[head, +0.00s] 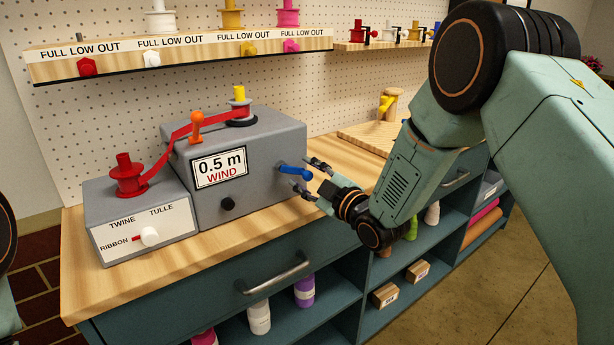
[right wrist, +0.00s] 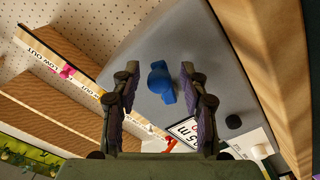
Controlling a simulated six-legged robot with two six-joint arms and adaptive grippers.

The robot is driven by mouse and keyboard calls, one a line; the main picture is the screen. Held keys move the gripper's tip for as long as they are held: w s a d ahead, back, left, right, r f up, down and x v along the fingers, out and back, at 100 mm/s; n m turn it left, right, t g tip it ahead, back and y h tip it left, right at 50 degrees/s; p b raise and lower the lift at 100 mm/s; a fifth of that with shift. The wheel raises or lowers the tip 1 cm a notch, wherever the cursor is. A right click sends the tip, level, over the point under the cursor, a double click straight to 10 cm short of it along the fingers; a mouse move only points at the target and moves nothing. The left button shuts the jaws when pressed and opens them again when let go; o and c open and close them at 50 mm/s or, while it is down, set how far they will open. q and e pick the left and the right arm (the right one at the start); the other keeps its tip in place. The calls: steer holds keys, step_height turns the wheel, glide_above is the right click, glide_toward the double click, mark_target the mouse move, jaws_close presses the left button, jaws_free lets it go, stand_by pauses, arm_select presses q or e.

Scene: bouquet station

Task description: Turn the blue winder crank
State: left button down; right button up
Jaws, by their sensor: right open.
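The blue winder crank (head: 295,172) sticks out from the right side of the grey winder box (head: 262,140), which reads "0.5 m WIND". My right gripper (head: 309,177) is at the crank's outer end, with its fingers spread. In the right wrist view the blue crank (right wrist: 160,84) shows between the two open fingers (right wrist: 160,92), with gaps on both sides, so the fingers do not grip it. A red ribbon (head: 178,143) runs from the red spool on the left box past an orange post to the winder's top. My left gripper is not in view.
A grey selector box (head: 140,225) with a white knob stands left of the winder on the wooden bench (head: 235,243). A black knob (head: 227,203) is on the winder's front. A spool shelf (head: 180,57) hangs above, and a wooden stand (head: 385,130) is behind my right arm.

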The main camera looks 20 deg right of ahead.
steer(key=shift+d+f, duration=0.1)
steer(key=shift+d, duration=0.05)
steer(key=shift+c, duration=0.7)
jaws_close()
steer(key=shift+w, duration=0.1)
steer(key=m, duration=0.3)
steer(key=shift+a+f+m, duration=0.4)
steer(key=m, duration=0.2)
steer(key=a+m, duration=0.1)
steer(key=shift+s+f+m+p, duration=0.3)
steer(key=shift+f, duration=0.1)
steer(key=m, duration=0.1)
steer(key=a+m, duration=0.1)
steer(key=m, duration=0.1)
steer(key=m+p, duration=0.1)
steer(key=shift+s+a+f+m, duration=0.25)
steer(key=shift+s+a+m, duration=0.05)
steer(key=shift+a, duration=0.05)
steer(key=m, duration=0.2)
steer(key=a+m+p, duration=0.1)
steer(key=m, duration=0.1)
steer(key=a+m+p, duration=0.1)
steer(key=shift+s+r+m, duration=0.15)
steer(key=shift+s+m, duration=0.25)
